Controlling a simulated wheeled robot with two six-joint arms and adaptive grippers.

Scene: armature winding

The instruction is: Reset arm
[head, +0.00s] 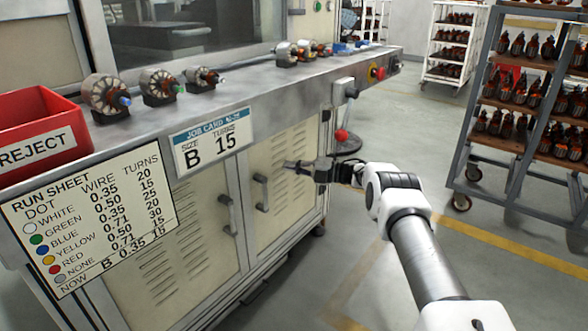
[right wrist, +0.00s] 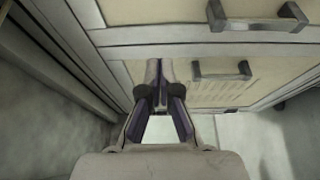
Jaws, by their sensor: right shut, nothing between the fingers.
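My right arm (head: 425,255) reaches in from the lower right in the head view. Its gripper (head: 290,165) is shut and empty, in front of the cabinet doors (head: 285,170) below the bench top. In the right wrist view the gripper's fingers (right wrist: 160,72) are together with nothing between them, and door handles (right wrist: 222,70) show close by. I cannot tell whether the gripper touches the cabinet. My left gripper is not in view.
Several armatures (head: 106,95) stand along the bench top (head: 240,88). A red reject bin (head: 35,118) is at the left. A job card (head: 212,142) and run sheet (head: 90,222) hang in front. Loaded racks (head: 500,185) stand at right; the floor between is clear.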

